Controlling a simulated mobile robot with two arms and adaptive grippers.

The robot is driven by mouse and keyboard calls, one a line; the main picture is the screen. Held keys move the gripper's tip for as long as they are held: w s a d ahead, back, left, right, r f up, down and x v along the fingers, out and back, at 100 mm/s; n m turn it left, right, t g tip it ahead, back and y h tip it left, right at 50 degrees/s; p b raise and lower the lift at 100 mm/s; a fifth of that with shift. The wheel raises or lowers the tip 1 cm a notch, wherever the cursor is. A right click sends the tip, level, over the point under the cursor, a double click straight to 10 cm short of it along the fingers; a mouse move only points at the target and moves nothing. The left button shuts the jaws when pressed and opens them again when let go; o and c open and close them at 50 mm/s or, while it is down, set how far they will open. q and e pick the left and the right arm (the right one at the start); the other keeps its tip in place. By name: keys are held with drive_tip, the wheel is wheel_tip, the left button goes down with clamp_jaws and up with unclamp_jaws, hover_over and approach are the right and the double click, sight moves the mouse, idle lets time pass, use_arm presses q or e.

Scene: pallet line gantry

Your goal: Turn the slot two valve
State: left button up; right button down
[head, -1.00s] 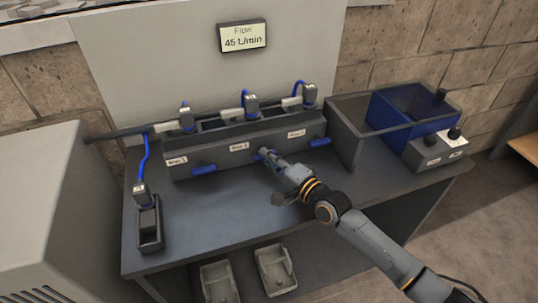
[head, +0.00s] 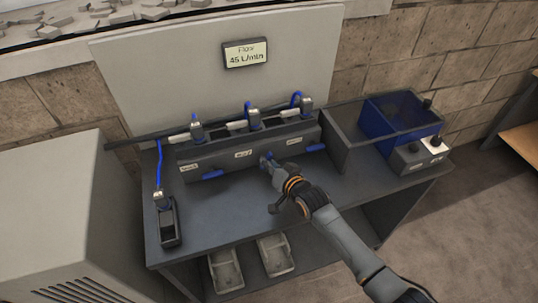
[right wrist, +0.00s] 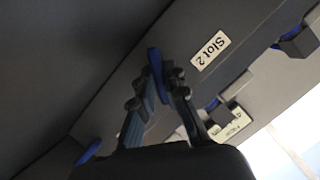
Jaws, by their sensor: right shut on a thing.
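The slot two valve is a short blue handle (head: 265,158) on the front face of the grey manifold box (head: 220,160), under the middle label. In the right wrist view the handle (right wrist: 155,66) stands beside the "Slot 2" label (right wrist: 210,52), lying across the line of the box face. My right gripper (head: 268,163) is shut on this handle, a finger on each side; the fingers (right wrist: 160,88) and the palm hide part of it. My left gripper is not in view.
Blue handles of slot one (head: 213,174) and slot three (head: 316,148) lie along the box face on either side. A flow display (head: 245,54) reads 45 L/min. A blue bin (head: 385,118) and a switch box (head: 420,155) stand right. A black holder (head: 168,222) stands left.

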drive_tip(key=shift+s+a+r+n+h+p, duration=0.1)
drive_tip(key=shift+n+h+p, duration=0.5)
drive_tip(key=shift+n+p, duration=0.25)
drive_tip(key=shift+n+t+h, duration=0.3)
drive_tip(key=shift+n+h, duration=0.5)
drive_tip(key=shift+n, duration=0.35)
drive_tip(key=c, duration=1.4)
unclamp_jaws()
drive_tip(key=v, duration=1.2)
drive_tip(key=shift+a, duration=0.1)
